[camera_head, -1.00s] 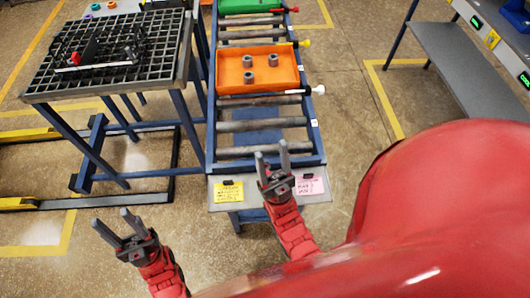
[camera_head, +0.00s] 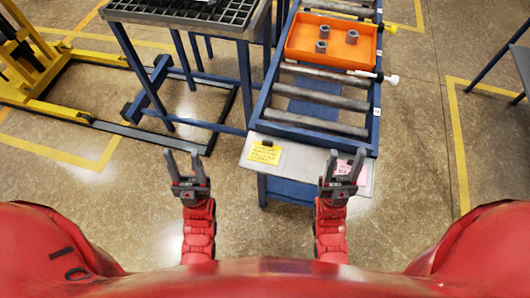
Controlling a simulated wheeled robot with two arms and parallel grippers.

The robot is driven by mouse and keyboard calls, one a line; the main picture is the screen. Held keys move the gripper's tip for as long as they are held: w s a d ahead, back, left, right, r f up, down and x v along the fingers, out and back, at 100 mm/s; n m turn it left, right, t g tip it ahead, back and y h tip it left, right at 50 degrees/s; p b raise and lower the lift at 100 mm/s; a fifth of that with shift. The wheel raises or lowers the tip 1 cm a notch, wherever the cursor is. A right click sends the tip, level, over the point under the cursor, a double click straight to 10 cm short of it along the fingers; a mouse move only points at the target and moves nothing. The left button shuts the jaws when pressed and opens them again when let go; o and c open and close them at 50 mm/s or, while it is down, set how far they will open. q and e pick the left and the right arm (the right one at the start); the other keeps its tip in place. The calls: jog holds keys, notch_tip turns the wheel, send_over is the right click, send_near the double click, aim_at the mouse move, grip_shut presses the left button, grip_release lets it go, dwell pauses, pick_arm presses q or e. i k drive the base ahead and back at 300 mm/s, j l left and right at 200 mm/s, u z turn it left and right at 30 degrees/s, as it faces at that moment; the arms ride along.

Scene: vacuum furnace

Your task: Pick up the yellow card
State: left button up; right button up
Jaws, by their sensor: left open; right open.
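The yellow card (camera_head: 265,153) lies on the grey end plate (camera_head: 291,161) of the roller conveyor, near the plate's left side. It has handwriting and a small black clip at its top edge. My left gripper (camera_head: 183,162) is open and empty, to the left of the card and apart from it, over the floor in the picture. My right gripper (camera_head: 343,163) is open and empty, to the right of the card, in front of a pink card (camera_head: 362,175) that it partly hides.
An orange tray (camera_head: 331,42) with several grey nuts sits on the conveyor rollers. A white-tipped lever (camera_head: 391,79) sticks out on the conveyor's right.

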aim_at(264, 151)
jog(key=k, duration=0.6)
jog(key=z, duration=0.4)
jog(key=j+z, duration=0.1)
jog(key=z, duration=0.65)
jog(key=j+z, duration=0.1)
jog(key=z, duration=0.3)
jog(key=k+j, duration=0.1)
jog(key=j, duration=0.7)
jog(key=k+j, duration=0.15)
jog(key=j, duration=0.25)
jog(key=j+z, duration=0.1)
jog(key=j, duration=0.35)
jog(key=k, duration=0.05)
